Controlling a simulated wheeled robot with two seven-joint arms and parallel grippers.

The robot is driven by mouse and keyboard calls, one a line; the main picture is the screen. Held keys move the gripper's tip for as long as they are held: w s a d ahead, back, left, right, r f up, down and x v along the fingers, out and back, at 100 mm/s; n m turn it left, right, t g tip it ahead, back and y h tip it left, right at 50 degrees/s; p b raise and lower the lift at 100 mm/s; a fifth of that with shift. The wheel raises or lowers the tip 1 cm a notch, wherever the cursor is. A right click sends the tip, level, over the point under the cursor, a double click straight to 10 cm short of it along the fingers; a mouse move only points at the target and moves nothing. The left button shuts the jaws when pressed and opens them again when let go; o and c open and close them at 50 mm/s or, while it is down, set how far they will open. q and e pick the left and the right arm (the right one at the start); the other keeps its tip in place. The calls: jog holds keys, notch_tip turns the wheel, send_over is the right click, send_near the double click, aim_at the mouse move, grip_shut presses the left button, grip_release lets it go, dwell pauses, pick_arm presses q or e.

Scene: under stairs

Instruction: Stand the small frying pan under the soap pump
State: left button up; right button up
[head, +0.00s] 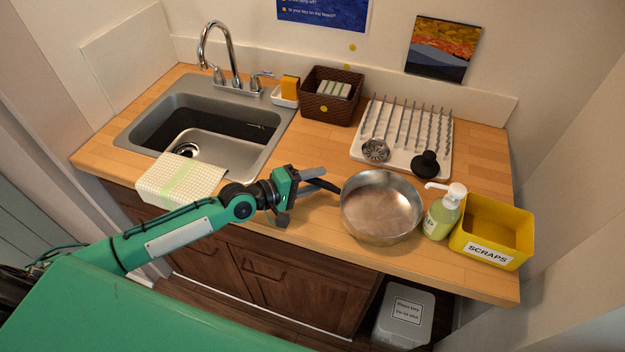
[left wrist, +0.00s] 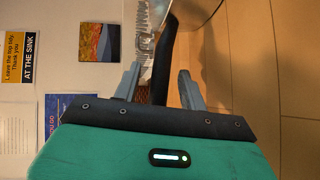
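The small frying pan (head: 381,208) is a steel pan lying upright on the wooden counter, its dark handle (head: 323,185) pointing left. The soap pump (head: 443,212), a pale green bottle with a white pump head, stands on the counter just right of the pan. My left gripper (head: 316,181) is at the handle's end. In the left wrist view its two grey fingers (left wrist: 160,72) are spread, with the dark handle (left wrist: 167,48) between them and gaps visible; I cannot tell whether either finger touches it. My right gripper is not in view.
A yellow scraps bin (head: 493,232) stands right of the soap pump. Behind the pan is a white drying rack (head: 403,135) with a strainer and a black stopper. The sink (head: 205,125), a folded cloth (head: 180,181) and a brown basket (head: 331,95) are further left and back.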

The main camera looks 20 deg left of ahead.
pick_arm(q)
jog(key=shift+r, duration=0.1)
jog(key=b+v, duration=0.2)
jog(key=v, duration=0.8)
jog(key=shift+b, duration=0.35)
jog(key=shift+b+v, duration=0.3)
jog(key=shift+v, duration=0.7)
jog(key=shift+r, duration=0.1)
